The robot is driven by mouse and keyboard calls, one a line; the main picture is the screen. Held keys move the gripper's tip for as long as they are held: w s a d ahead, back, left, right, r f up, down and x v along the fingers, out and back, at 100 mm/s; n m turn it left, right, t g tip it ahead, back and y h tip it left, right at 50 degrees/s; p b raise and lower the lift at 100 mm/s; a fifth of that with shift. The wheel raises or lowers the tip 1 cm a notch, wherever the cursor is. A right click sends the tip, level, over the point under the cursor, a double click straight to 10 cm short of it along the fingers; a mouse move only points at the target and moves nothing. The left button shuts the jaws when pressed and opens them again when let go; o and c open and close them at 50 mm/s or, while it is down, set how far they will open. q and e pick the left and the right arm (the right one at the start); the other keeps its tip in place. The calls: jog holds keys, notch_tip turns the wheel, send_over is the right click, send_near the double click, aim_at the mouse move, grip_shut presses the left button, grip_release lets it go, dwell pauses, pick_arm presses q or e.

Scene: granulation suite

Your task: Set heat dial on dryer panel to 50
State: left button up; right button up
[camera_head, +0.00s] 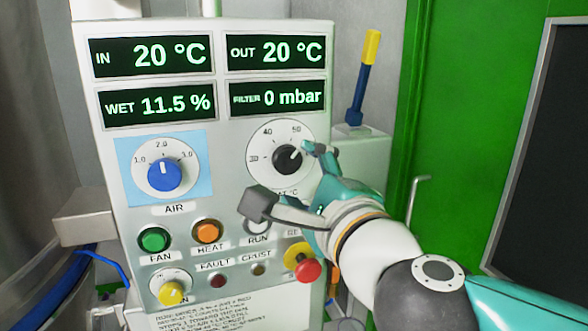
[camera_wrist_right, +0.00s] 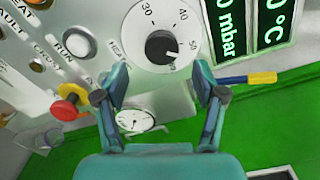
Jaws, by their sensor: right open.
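The heat dial (camera_head: 287,158) is a black knob on a white round scale at the right of the dryer panel (camera_head: 225,150). Its white mark points up-right in the head view, seemingly past 50 on the higher side. In the right wrist view the dial (camera_wrist_right: 160,46) lies ahead of the fingers, with 30, 40 and 50 readable around it. My right gripper (camera_head: 288,178) is open and empty in front of the dial's lower side. In the wrist view the gripper (camera_wrist_right: 160,86) has its fingers spread, apart from the knob. My left gripper is out of view.
A blue air dial (camera_head: 164,173) sits left of the heat dial. Below are a green fan button (camera_head: 154,239), an orange heat button (camera_head: 207,231) and a red stop button (camera_head: 307,271) close to my right arm. A blue-and-yellow tool (camera_head: 363,80) stands at right.

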jog(key=v, duration=0.7)
jog(key=shift+s, duration=0.25)
jog(key=shift+d, duration=0.1)
